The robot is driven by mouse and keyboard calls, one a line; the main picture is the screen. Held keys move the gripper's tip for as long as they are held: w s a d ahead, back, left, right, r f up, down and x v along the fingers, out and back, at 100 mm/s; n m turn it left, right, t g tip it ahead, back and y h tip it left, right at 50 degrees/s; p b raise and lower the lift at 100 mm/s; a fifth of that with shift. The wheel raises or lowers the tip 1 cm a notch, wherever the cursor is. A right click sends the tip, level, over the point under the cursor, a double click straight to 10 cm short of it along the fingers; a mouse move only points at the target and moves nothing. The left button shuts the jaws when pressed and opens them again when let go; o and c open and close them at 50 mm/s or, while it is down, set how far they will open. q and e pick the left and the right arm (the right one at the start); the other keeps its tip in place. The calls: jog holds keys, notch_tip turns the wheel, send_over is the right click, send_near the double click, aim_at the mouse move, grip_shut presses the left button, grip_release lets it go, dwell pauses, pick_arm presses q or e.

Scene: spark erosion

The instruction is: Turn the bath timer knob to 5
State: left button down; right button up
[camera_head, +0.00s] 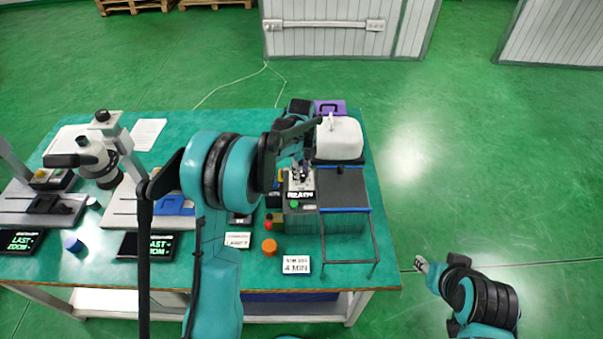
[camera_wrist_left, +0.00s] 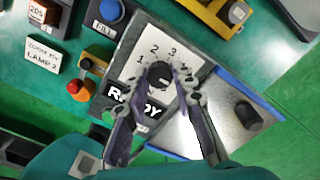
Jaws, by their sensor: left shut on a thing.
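The bath timer knob (camera_wrist_left: 160,75) is a round black knob on a white dial plate (camera_wrist_left: 147,50) in the left wrist view. The numbers 1, 2 and 3 show around it; the far right of the scale is partly covered by a finger. Which number the knob points at is unclear. My left gripper (camera_wrist_left: 161,88) is shut on the knob, one finger on each side. It also shows over the panel in the head view (camera_head: 299,172). A black READY display (camera_wrist_left: 135,108) sits below the dial, partly hidden by a finger. My right gripper (camera_head: 422,264) is off the table's right side, too small to judge.
A card (camera_head: 297,265) reading 4 MIN lies at the table's front. A wire-frame bath with a dark lid (camera_head: 343,188) stands right of the panel, a white canister (camera_head: 339,138) behind it. A red button (camera_wrist_left: 75,87) and blue FILL knob (camera_wrist_left: 111,10) are near the dial.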

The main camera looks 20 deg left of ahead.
aim_at(302, 176)
pick_arm(q)
jog(key=c, duration=1.3)
grip_release()
jog(key=shift+o, duration=0.2)
jog(key=shift+r, duration=0.1)
notch_tip(302, 176, up, 12)
jog(key=s+d+r+n+t+b, duration=0.1)
jog(key=s+r+n+t, duration=0.1)
jog(key=s+n, duration=0.45)
jog(key=s+d+r+n+t+b, duration=0.1)
jog(key=s+r+n+t, duration=0.1)
jog(key=s+n, duration=0.45)
jog(key=s+f+n+t, duration=0.1)
jog(key=s+f+n, duration=0.2)
jog(key=s+n, duration=0.2)
jog(key=s+f+n+t+b, duration=0.1)
jog(key=s+f+n, duration=0.3)
jog(key=s, duration=0.4)
jog(key=shift+s+d+n+t, duration=0.35)
jog(key=shift+n+t, duration=0.25)
jog(key=shift+n, duration=0.1)
